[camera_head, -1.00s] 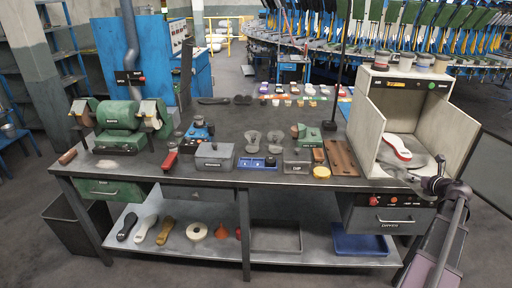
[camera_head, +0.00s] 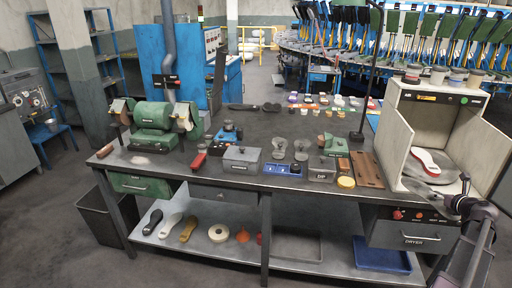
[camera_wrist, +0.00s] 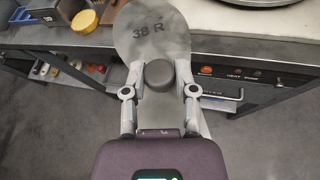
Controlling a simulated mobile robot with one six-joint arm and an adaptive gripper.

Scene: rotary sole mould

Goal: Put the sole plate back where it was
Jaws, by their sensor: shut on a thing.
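The sole plate (camera_wrist: 150,28) is a flat grey, sole-shaped plate marked "38 R", with a dark round knob. In the wrist view my gripper (camera_wrist: 158,88) is shut on the knob, and the plate extends above and below it. In the head view my gripper (camera_head: 452,204) is at the right, just in front of the open dryer cabinet. The plate (camera_head: 424,189) shows only as a thin grey shape beside the gripper, near the bench's front edge. Its lower part is partly hidden by the fingers and wrist in the wrist view.
The dryer cabinet (camera_head: 398,140) holds a white and red sole (camera_head: 428,163). A green grinder (camera_head: 153,122) stands at left. The lower shelf (camera_head: 210,248) holds several soles and trays.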

